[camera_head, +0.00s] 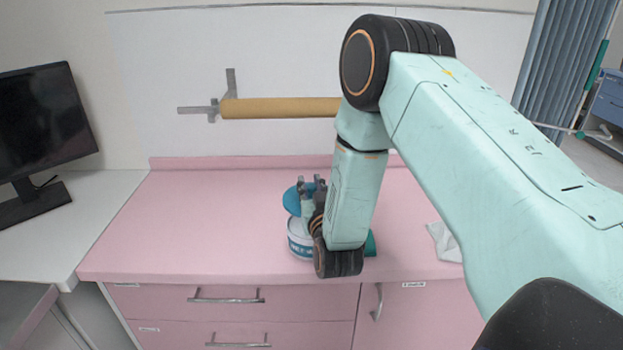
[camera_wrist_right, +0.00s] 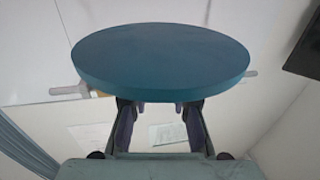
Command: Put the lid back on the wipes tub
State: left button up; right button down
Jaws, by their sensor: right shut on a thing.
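The lid (camera_head: 291,201) is a round teal disc, seen just above the wipes tub in the head view. It also fills the upper middle of the right wrist view (camera_wrist_right: 160,60). My right gripper (camera_head: 312,190) is shut on the lid at its edge; its fingers also show in the wrist view (camera_wrist_right: 160,108). The lid looks tilted. The wipes tub (camera_head: 298,247) is white with blue lettering and stands upright near the counter's front edge, partly behind my right wrist. Its top is mostly hidden, so I cannot tell whether the lid touches it. My left gripper is out of view.
The pink counter (camera_head: 200,220) is clear to the left of the tub. A green thing (camera_head: 370,244) is mostly hidden behind my right wrist. A monitor (camera_head: 42,118) stands on the white desk at left.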

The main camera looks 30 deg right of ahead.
jog(key=shift+f+b, duration=2.7)
jog(key=shift+f, duration=0.6)
jog(key=shift+r, duration=0.15)
jog(key=shift+f, duration=0.2)
jog(key=c, duration=1.1)
grip_release()
jog(key=shift+o, duration=0.5)
jog(key=o, duration=0.4)
